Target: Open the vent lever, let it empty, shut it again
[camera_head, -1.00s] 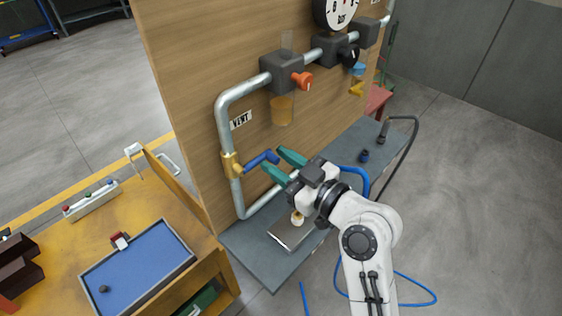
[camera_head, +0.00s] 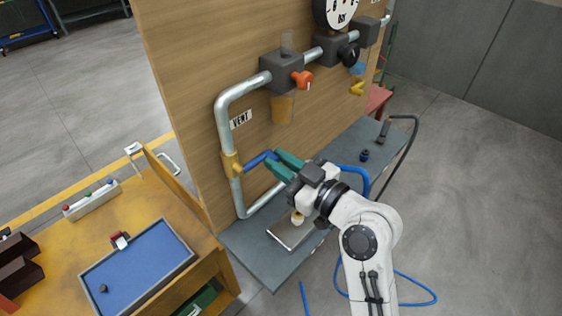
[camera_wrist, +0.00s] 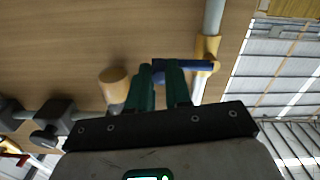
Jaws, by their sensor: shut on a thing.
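The blue vent lever (camera_head: 258,161) sticks out to the right from the brass valve (camera_head: 231,164) on the vertical grey pipe. It lies crosswise to that pipe. A "VENT" label (camera_head: 241,119) is on the board above it. My gripper (camera_head: 274,162), with green fingers, is shut on the free end of the lever. In the wrist view the blue lever (camera_wrist: 199,66) passes between the green fingers and runs to the brass valve (camera_wrist: 207,48).
An amber bowl (camera_head: 283,109) hangs under a grey block with an orange knob (camera_head: 302,80), above my gripper. A yellow bench (camera_head: 60,225) stands at left. Blue hose lies around my arm.

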